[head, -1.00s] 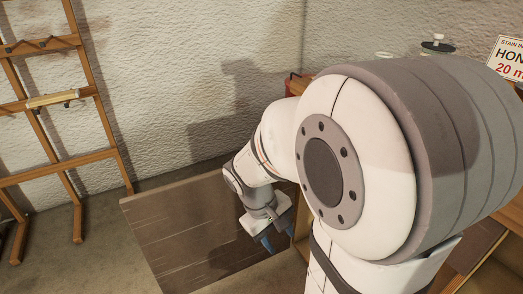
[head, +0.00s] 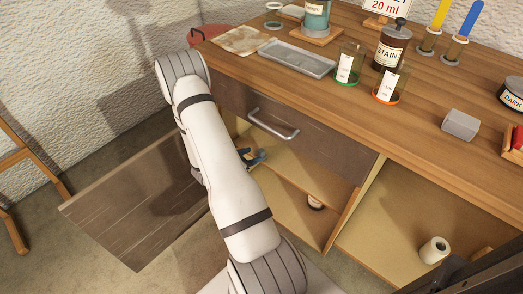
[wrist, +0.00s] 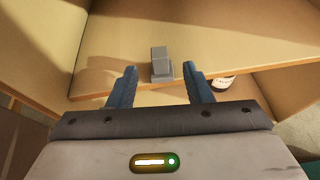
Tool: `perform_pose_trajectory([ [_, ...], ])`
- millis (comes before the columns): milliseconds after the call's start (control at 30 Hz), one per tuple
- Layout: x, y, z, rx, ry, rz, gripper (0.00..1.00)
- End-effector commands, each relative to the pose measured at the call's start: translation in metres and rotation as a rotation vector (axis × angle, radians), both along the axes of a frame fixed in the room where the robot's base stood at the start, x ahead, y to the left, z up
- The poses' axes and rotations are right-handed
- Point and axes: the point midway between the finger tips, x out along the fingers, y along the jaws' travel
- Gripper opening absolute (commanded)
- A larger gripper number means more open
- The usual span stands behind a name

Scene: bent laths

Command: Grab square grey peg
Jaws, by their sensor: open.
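The square grey peg (wrist: 160,58) stands on a wider grey foot on a wooden shelf (wrist: 205,60) inside the cabinet in the wrist view. My gripper (wrist: 160,75) is open, with one blue finger to each side of the peg's foot in the picture. The peg looks a little beyond the fingertips, and I see no contact. In the head view my gripper (head: 256,156) is inside the cabinet below the drawer, mostly hidden by my arm. The peg cannot be made out there.
A dark jar with a white label (wrist: 224,83) is right of the peg. The drawer (head: 290,130) with a metal handle is above my gripper. The door (head: 130,212) hangs open at left. The bench top holds a grey block (head: 460,124), stain jars and a tray (head: 297,60).

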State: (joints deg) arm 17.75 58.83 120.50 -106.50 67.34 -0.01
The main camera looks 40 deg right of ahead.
Motion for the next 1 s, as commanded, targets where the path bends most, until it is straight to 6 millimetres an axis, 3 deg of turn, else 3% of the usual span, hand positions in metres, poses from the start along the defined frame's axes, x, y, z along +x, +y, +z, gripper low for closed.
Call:
perform_pose_trajectory([
  [600,0.0,-0.067,-0.032,0.001,0.01,0.019,0.45],
  [900,0.0,-0.073,-0.033,0.001,0.01,0.022,0.45],
  [1000,0.0,-0.073,-0.033,0.001,0.01,0.022,0.39],
])
